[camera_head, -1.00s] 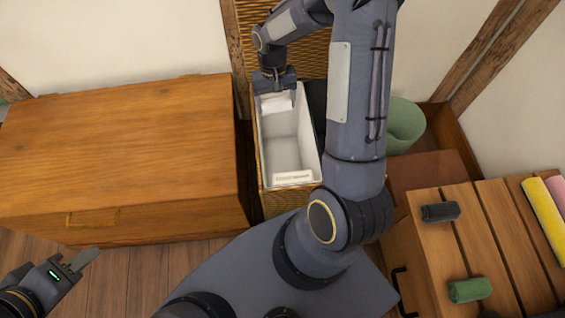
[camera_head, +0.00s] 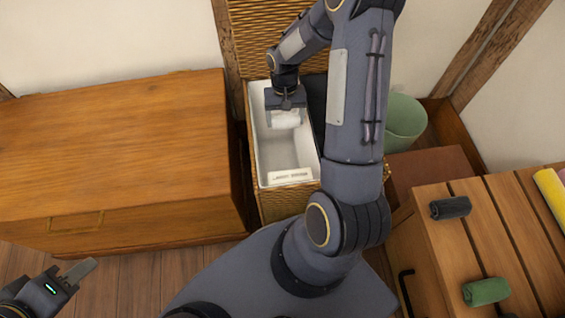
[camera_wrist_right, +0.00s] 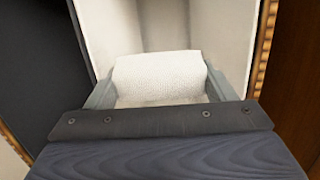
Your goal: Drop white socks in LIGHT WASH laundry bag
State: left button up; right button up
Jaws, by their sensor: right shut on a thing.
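The white socks (camera_head: 286,119), a rolled white bundle, are held by my right gripper (camera_head: 285,113). The bundle also shows between its two fingers in the right wrist view (camera_wrist_right: 160,76). The socks are over the opening of a white-lined laundry bag (camera_head: 261,153) in a wicker hamper. A pale label is on the bag's front rim; its lettering is too small to read surely. My left gripper (camera_head: 75,272) is at the lower left, far from the bag and empty; its finger gap is unclear.
A dark bag (camera_head: 318,97) is beside the white one, partly hidden by my right arm. A wooden chest (camera_head: 110,150) stands at left. At right are a green bin (camera_head: 404,122) and a slatted wooden top (camera_head: 470,240) with dark socks (camera_head: 450,208) and green socks (camera_head: 486,291).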

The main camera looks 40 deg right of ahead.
jog(key=o, duration=1)
jog(key=r+p, duration=0.1)
jog(key=r, duration=0.3)
jog(key=w+r+p, duration=0.1)
jog(key=r, duration=0.1)
jog(key=shift+d+r+p, duration=0.2)
jog(key=shift+d+p, duration=0.05)
jog(key=shift+p, duration=0.1)
jog(key=shift+r, duration=0.6)
